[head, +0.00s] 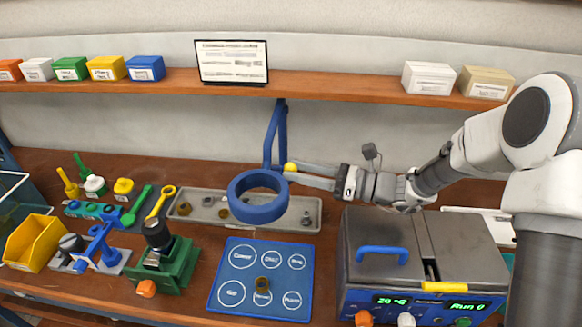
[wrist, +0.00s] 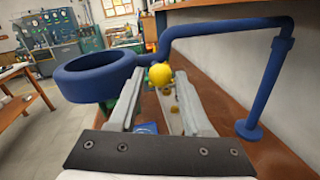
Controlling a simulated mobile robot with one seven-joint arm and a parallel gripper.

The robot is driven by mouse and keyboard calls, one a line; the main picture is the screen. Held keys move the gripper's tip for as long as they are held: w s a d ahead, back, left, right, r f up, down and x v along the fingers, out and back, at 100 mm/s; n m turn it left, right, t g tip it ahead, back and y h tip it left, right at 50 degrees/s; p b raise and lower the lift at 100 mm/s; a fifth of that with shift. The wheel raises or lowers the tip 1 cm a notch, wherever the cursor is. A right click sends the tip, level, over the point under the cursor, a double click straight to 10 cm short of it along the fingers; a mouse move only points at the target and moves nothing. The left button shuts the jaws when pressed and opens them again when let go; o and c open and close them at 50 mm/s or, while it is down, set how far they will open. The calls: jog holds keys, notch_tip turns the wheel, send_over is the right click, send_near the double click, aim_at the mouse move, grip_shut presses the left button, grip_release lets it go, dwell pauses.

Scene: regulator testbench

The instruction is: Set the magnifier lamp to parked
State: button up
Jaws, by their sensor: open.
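The magnifier lamp has a blue ring head (head: 258,209) on a bent blue arm (head: 271,130) that comes down from the shelf area in the head view. My gripper (head: 288,174) reaches in from the right at the knob. In the wrist view, the yellow knob (wrist: 160,74) lies between the tips of my open fingers; I cannot tell whether they touch it. The ring (wrist: 95,76) shows at left, the post (wrist: 265,90) at right.
A grey tray (head: 208,215) with small parts lies behind the ring. A blue mat (head: 228,293) with white circles lies in front. A grey bath unit (head: 375,265) stands at right under my arm. A green vise-like stand (head: 178,268) is at left. The shelf (head: 330,88) runs above.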

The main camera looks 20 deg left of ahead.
jog(key=shift+s+a, duration=0.1)
jog(key=shift+a, duration=0.9)
grip_shut()
dwell(0.8)
